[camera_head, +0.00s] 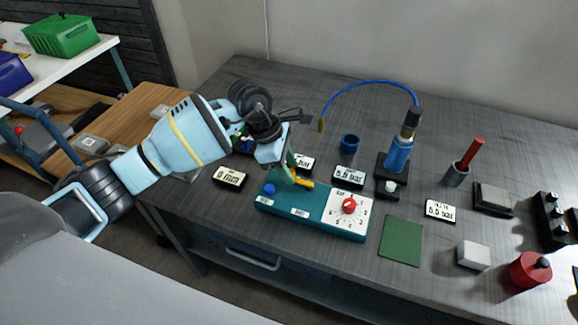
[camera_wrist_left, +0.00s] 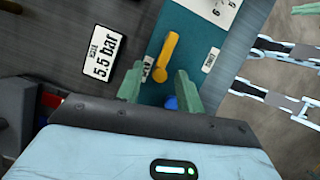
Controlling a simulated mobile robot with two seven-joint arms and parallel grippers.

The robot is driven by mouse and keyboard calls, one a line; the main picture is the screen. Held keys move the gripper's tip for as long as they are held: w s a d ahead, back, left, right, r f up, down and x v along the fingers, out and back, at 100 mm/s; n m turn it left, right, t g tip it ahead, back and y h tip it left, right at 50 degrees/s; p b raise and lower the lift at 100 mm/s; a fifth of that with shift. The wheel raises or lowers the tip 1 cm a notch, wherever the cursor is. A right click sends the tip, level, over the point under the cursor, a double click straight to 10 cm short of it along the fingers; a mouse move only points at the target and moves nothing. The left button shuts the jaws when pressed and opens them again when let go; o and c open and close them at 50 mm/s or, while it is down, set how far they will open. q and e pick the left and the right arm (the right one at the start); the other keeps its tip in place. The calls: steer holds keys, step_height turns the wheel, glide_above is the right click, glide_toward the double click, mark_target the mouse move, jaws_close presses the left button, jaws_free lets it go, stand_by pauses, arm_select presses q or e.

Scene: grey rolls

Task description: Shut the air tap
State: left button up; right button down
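The air tap is a yellow lever (camera_head: 304,183) on a teal panel (camera_head: 316,203), lying roughly along the panel's length. My left gripper (camera_head: 287,171) is above the panel's left part and hides some of it. In the left wrist view the lever (camera_wrist_left: 168,54) is seen just ahead of my left gripper (camera_wrist_left: 158,80), its lower end between the two green fingers in the picture. The fingers are apart with nothing clearly held; I cannot tell the height gap to the lever. A blue knob (camera_wrist_left: 172,102) shows between the fingers.
The panel also bears a white dial with a red knob (camera_head: 349,206). Behind stand a blue cylinder (camera_head: 398,155) with a blue hose and a blue cup (camera_head: 349,143). A green mat (camera_head: 401,241) lies right of the panel. Several display cards, one reading 5.5 bar (camera_wrist_left: 103,53), stand nearby.

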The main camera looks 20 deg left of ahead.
arm_select(q)
steer(key=shift+f, duration=0.2)
arm_select(e)
steer(key=shift+w, duration=0.4)
arm_select(q)
jaws_close()
arm_select(e)
steer(key=shift+r, duration=0.1)
